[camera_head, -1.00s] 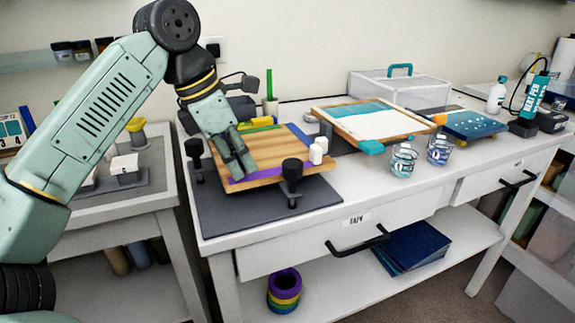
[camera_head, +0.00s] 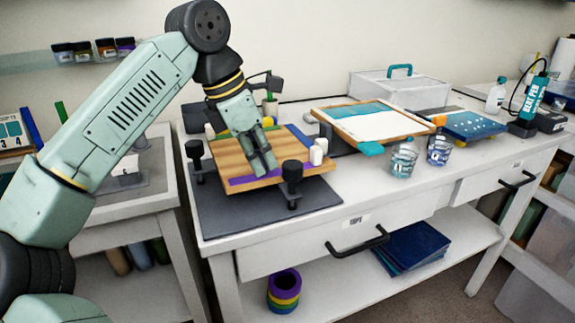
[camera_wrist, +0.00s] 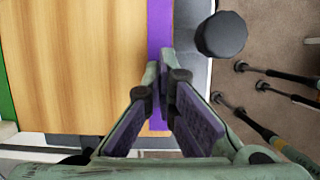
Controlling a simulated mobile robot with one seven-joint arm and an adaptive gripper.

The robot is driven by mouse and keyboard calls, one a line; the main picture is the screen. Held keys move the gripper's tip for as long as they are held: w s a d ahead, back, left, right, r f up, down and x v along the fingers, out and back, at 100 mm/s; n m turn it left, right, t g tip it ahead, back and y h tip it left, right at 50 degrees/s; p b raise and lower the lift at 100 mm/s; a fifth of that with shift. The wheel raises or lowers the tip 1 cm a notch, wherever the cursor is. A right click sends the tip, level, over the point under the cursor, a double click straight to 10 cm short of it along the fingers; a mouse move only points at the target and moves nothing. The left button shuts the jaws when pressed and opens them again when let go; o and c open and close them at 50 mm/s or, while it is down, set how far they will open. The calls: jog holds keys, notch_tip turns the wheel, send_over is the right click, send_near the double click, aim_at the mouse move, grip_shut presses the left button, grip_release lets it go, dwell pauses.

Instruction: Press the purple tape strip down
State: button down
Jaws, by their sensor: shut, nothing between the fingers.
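The purple tape strip (camera_head: 242,182) lies along the front edge of the wooden board (camera_head: 228,156). In the wrist view the strip (camera_wrist: 158,28) runs along the right edge of the board (camera_wrist: 75,65). My gripper (camera_head: 265,170) is shut and empty, pointing down at the strip towards its right part. In the wrist view the fingertips of my gripper (camera_wrist: 166,58) lie over the strip and hide part of it. Contact looks likely, but I cannot tell for sure.
A black clamp knob (camera_head: 292,171) stands close right of my gripper, and another (camera_head: 194,150) stands at the board's left. A white bottle (camera_head: 317,154) is at the board's right edge. A framed tray (camera_head: 408,125) and cups (camera_head: 403,163) lie farther right.

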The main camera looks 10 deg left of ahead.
jog(key=shift+w+d+r+p, duration=0.1)
jog(key=shift+w+d+p, duration=0.05)
jog(key=shift+w+d, duration=0.3)
jog(key=shift+w+d+p, duration=0.15)
jog(key=shift+w+d, duration=0.1)
jog(key=shift+d, duration=0.3)
jog(key=shift+d, duration=0.1)
jog(key=shift+w+d, duration=0.55)
jog(key=shift+d, duration=0.2)
jog(key=shift+w+d+p, duration=0.35)
jog(key=shift+w+d, duration=0.25)
jog(key=shift+d, duration=0.3)
jog(key=shift+r, duration=0.1)
notch_tip(320, 180, up, 5)
jog(key=p, duration=0.4)
